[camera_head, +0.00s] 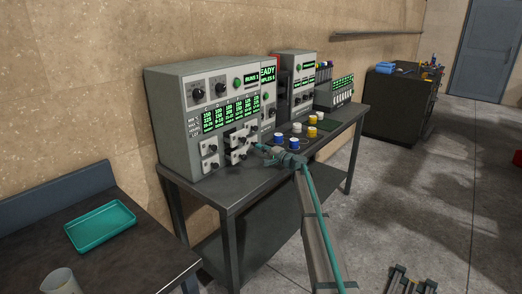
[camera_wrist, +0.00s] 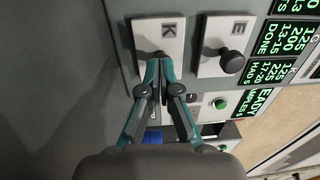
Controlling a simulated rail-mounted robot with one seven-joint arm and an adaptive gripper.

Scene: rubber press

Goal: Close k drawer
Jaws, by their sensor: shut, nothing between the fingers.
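The K drawer front (camera_wrist: 145,36) is a pale plate marked K at the top of the wrist view. My gripper (camera_wrist: 157,64) is shut and empty, its teal fingertips over the lower edge of this plate. The fingertips partly cover the plate's dark knob, and I cannot tell whether they touch it. In the head view my gripper (camera_head: 261,148) is at the lower right of the grey press machine (camera_head: 172,120), close to drawer fronts that stand out from it. The letters there are too small to read, and how far K stands out is unclear.
A drawer front marked E (camera_wrist: 222,45) with a black knob is beside K. White, blue and yellow cups (camera_head: 294,143) stand on the machine's table near my arm. A teal tray (camera_head: 100,226) lies on the left table. Floor to the right is mostly clear.

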